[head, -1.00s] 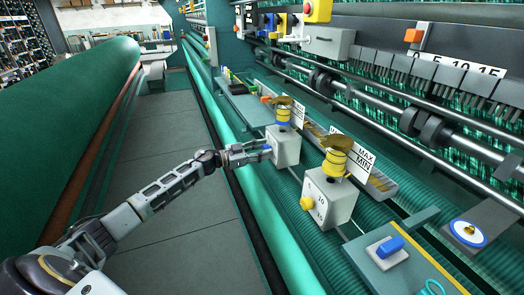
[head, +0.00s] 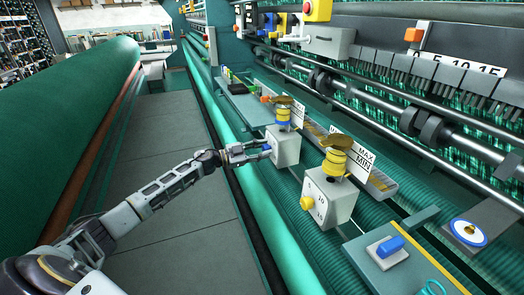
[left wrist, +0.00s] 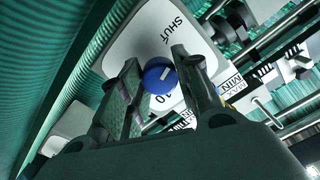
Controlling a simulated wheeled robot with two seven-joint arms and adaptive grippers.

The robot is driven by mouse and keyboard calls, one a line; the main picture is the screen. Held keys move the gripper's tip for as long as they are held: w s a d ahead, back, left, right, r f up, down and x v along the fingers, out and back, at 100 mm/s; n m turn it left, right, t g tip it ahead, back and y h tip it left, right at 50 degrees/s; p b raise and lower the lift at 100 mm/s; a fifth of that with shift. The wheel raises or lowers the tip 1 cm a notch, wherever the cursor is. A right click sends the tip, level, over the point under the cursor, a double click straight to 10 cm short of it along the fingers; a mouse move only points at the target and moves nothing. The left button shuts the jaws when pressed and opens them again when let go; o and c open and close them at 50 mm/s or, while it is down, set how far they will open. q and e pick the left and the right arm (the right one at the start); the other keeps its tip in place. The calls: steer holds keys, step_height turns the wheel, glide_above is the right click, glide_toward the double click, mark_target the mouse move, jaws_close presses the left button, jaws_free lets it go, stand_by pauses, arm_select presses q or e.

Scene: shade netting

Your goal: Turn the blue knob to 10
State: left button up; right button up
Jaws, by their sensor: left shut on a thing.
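The blue knob (left wrist: 160,77) sits on the front of a pale box (head: 285,150), the farther of two such boxes. In the left wrist view, the knob lies between the two fingers of my left gripper (left wrist: 157,85). A short white mark shows on its face. The plate (left wrist: 128,38) reads SHUT above the knob and 10 below it in that picture. In the head view, my left gripper (head: 266,150) is shut on the knob and hides most of it. My right gripper is not in view.
The nearer box (head: 338,205) has a yellow knob (head: 306,203). A green roll (head: 95,95) lies along the left. The grey walkway (head: 165,125) is clear beyond my arm.

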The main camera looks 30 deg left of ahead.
arm_select(q)
steer(key=shift+f+m, duration=0.1)
steer(key=shift+m, duration=1)
steer(key=shift+m+b, duration=0.65)
steer(key=shift+m, duration=0.55)
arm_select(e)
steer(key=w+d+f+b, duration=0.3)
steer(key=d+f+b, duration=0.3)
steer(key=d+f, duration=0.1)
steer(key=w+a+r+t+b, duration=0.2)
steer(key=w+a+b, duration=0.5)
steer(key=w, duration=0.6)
arm_select(q)
steer(key=shift+d+f+m+b, duration=0.1)
steer(key=shift+m+b, duration=1.8)
steer(key=shift+m, duration=4.25)
steer(key=shift+f+m+b, duration=0.1)
steer(key=shift+m+b, duration=1.8)
steer(key=shift+m, duration=4.25)
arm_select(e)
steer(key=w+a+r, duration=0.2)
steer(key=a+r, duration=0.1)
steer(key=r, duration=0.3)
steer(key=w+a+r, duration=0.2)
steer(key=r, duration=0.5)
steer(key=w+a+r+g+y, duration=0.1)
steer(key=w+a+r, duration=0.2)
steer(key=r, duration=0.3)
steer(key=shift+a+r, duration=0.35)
